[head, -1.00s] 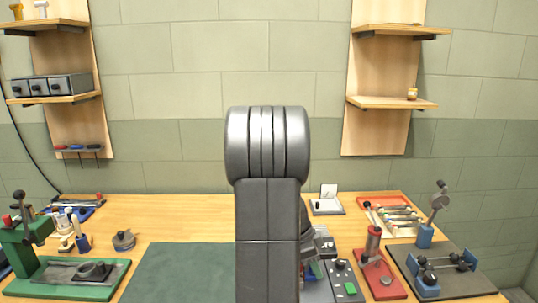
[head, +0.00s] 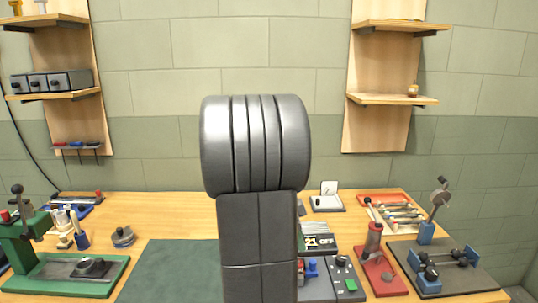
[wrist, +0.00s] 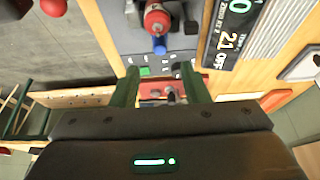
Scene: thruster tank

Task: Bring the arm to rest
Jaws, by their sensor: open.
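My arm (head: 258,235) stands upright in the middle of the head view, its thick rounded grey joint at the top. My gripper is hidden behind the arm there. In the wrist view my gripper (wrist: 162,82) shows two dark green fingers spread apart, with the dark gripper body below them. The fingers are open and I see nothing held between them. A grey panel with a red cylinder (wrist: 157,20) and a blue part (wrist: 160,45) lies beyond the fingertips.
A wooden bench carries a green mat (head: 170,270), a green-based press (head: 65,272) at left, a red stand (head: 380,275) and a dark-based fixture (head: 480,277) at right. A control box (head: 342,275) is close beside my arm. Wall shelves (head: 395,99) hang behind.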

